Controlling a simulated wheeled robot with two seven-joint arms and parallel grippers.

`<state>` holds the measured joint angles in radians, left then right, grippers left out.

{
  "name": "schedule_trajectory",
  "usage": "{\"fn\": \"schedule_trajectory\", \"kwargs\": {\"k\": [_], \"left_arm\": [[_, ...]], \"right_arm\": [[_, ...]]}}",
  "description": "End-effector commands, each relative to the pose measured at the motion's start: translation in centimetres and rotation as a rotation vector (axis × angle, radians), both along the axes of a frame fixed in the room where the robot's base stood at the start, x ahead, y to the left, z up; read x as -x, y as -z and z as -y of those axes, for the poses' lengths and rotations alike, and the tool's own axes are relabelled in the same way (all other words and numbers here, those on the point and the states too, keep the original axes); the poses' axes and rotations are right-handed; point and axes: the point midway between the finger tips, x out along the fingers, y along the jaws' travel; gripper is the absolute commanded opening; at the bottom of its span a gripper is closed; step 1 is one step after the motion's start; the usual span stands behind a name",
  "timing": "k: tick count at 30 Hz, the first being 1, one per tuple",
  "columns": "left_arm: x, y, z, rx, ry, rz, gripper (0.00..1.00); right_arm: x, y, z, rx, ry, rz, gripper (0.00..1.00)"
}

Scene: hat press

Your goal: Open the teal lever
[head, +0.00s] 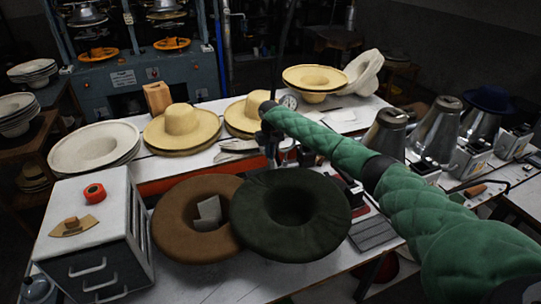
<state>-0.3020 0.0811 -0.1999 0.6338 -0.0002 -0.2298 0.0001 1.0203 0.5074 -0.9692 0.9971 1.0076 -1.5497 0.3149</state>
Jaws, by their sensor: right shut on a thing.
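My right arm comes in from the right in a green quilted sleeve. My right gripper (270,140) is a small dark shape below the sleeve's end, beside a thin dark upright pipe (287,50) and a round gauge (289,102). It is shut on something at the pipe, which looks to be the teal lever. The lever itself cannot be made out, as the gripper and sleeve hide that spot. My left gripper is not in view.
A brown hat (180,215) and a dark green hat (325,235) lie in front of the pipe. Straw hats (180,122) stand behind to the left. A white drawer cabinet (95,225) is at the front left. Metal hat forms (435,132) stand at the right.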

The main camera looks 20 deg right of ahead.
Motion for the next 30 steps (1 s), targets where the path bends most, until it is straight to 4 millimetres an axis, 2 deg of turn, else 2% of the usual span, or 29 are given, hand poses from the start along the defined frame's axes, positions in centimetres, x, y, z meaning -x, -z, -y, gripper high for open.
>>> {"fn": "schedule_trajectory", "kwargs": {"k": [9, 18, 19, 21, 22, 30], "left_arm": [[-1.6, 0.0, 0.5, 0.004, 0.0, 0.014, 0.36], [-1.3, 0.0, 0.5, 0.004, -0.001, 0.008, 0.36], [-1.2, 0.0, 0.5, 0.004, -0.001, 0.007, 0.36], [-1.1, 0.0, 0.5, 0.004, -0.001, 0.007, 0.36], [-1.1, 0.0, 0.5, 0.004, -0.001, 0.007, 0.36], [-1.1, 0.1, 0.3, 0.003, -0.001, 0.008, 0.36]], "right_arm": [[-0.7, -0.9, 0.1, 0.001, 0.002, -0.101, 0.0], [-0.7, -1.0, 0.1, 0.002, 0.001, -0.103, 0.0], [-0.7, -1.0, 0.1, 0.002, 0.001, -0.103, 0.14], [-0.7, -1.0, 0.1, 0.002, 0.001, -0.104, 0.28], [-0.7, -1.0, 0.1, 0.002, 0.001, -0.104, 0.31], [-0.6, -0.9, 0.0, 0.003, 0.0, -0.105, 0.31]]}}
